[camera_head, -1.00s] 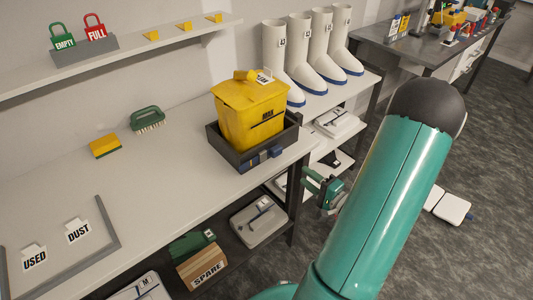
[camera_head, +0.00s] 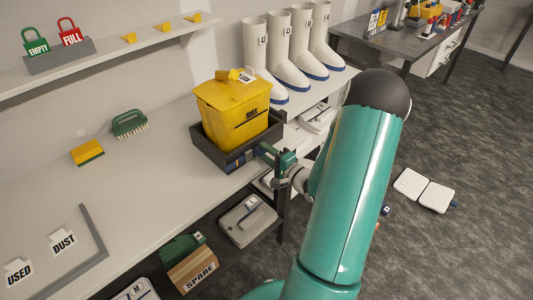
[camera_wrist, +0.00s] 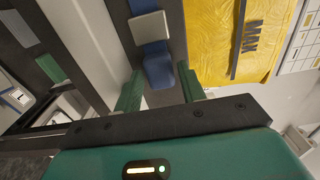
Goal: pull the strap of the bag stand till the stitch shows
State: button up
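The bag stand (camera_head: 212,151) is a dark grey open box on the bench near its right end. It holds a yellow bag (camera_head: 233,112) with a dark MAX mark. In the wrist view, a blue strap (camera_wrist: 159,72) hangs from a grey buckle (camera_wrist: 148,27) on the stand's dark wall. My gripper (camera_head: 266,153) is at the stand's front right corner. In the wrist view, the two green fingers of my gripper (camera_wrist: 160,88) are apart, with the strap's end between and just beyond them. I cannot see either finger touching it. In the head view my gripper partly hides the strap area.
White boots (camera_head: 285,65) stand behind the stand. A sponge (camera_head: 88,152) and a green brush (camera_head: 130,123) lie on the bench to the left. A lower shelf holds a grey case (camera_head: 247,222) and a SPARE box (camera_head: 193,272). White pads (camera_head: 424,190) lie on the floor.

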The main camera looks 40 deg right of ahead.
jog(key=shift+w, duration=0.2)
grip_shut()
jog(key=d, duration=0.7)
jog(key=shift+w+d, duration=0.1)
jog(key=shift+d, duration=0.1)
grip_release()
